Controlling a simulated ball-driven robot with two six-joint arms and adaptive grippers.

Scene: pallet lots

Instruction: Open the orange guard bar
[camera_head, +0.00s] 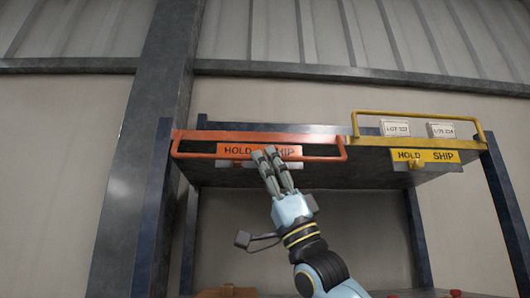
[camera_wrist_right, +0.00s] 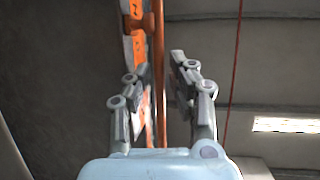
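The orange guard bar (camera_head: 200,156) runs along the front of the left half of a raised shelf. Behind it is an orange plate (camera_head: 236,149) reading HOLD and SHIP, partly covered by my fingers. My right gripper (camera_head: 264,152) reaches up from below to the bar's middle. In the right wrist view its two fingers (camera_wrist_right: 162,65) stand apart, with the orange bar (camera_wrist_right: 158,50) showing upright between them. I cannot tell whether either touches. My left gripper is out of view.
On the right half of the shelf, a yellow guard bar (camera_head: 430,114) stands above a yellow HOLD SHIP plate (camera_head: 440,156) with a knob. Two white lot labels (camera_head: 395,128) sit behind it. Dark blue rack posts (camera_head: 153,215) flank the shelf.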

